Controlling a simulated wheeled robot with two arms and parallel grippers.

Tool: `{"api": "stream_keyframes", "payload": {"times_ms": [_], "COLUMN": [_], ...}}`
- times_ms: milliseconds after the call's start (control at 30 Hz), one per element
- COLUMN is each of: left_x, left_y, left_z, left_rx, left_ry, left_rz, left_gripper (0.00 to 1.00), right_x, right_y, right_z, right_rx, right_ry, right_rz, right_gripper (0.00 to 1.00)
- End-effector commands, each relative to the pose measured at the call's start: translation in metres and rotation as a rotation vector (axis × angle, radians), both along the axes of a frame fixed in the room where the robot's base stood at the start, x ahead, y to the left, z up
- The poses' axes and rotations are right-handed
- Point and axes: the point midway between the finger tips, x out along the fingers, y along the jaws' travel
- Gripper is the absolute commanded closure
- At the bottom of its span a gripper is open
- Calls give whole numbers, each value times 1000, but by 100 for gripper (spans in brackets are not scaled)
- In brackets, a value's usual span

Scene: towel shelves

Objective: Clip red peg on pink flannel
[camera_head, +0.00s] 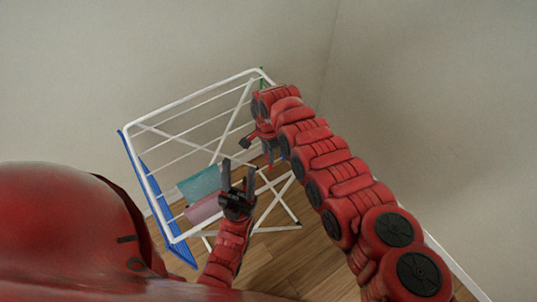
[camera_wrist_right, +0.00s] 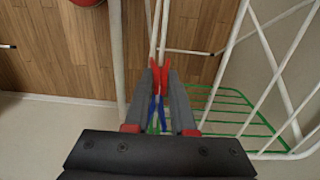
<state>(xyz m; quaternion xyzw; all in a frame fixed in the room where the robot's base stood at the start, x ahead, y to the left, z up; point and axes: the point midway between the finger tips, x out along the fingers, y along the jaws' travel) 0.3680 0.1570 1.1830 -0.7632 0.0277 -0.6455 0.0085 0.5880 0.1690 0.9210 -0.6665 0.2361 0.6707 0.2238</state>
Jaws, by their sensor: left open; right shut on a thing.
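The pink flannel (camera_head: 203,208) hangs over the lower rails of a white drying rack (camera_head: 203,102), just below a teal cloth (camera_head: 199,185). My left gripper (camera_head: 237,177) is open and empty, pointing up, right of both cloths. It partly overlaps the pink flannel's right end in the picture. My right gripper (camera_wrist_right: 160,78) is shut on a red peg (camera_wrist_right: 157,73) at its fingertips in the right wrist view.
A blue grid panel (camera_head: 160,205) is on the rack's left side. A green grid panel (camera_wrist_right: 230,108) shows in the right wrist view, beside white rack bars. Blue prongs (camera_wrist_right: 158,112) show between my right fingers; their owner is unclear. Walls stand behind the rack, on a wooden floor (camera_head: 285,262).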

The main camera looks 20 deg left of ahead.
Motion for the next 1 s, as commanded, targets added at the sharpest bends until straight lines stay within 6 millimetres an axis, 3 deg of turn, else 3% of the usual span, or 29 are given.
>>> {"api": "stream_keyframes", "payload": {"times_ms": [567,1000], "left_x": [0,0], "left_y": [0,0], "left_z": [1,23], "left_rx": [0,0], "left_ry": [0,0], "left_rz": [0,0], "left_gripper": [50,50], "right_x": [0,0], "right_y": [0,0], "right_z": [1,24], "right_rx": [0,1], "right_ry": [0,-1], "right_rz": [0,0], "right_gripper": [100,100]}}
